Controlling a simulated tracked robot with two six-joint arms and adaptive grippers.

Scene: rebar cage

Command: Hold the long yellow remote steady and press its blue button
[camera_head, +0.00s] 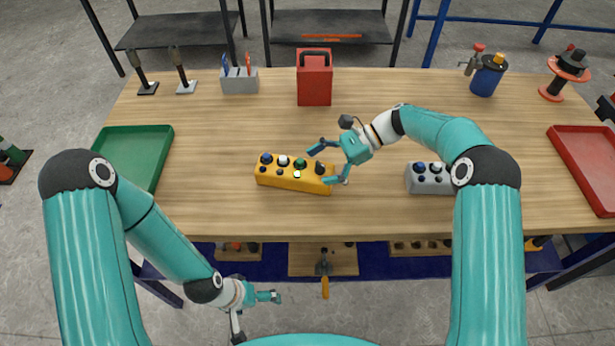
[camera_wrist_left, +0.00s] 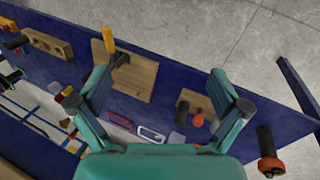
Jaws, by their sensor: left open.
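The long yellow remote (camera_head: 290,183) lies on the wooden table, with coloured knobs and buttons along its top. A dark blue button (camera_head: 266,158) sits at its left end, beside white, green and black ones. My right gripper (camera_head: 323,165) is at the remote's right end with its fingers spread, one towards the far side and one towards the near side. I cannot tell whether they touch it. My left gripper (camera_head: 257,317) is open and empty, low in front of the table and away from the remote. Its open fingers also show in the left wrist view (camera_wrist_left: 152,95).
A grey button box (camera_head: 429,181) stands to the right, partly behind my right arm. A green tray (camera_head: 135,150) is at the left and a red tray (camera_head: 590,170) at the right. A red canister (camera_head: 314,82) stands at the back. A lower shelf with tools (camera_wrist_left: 130,75) is under the table.

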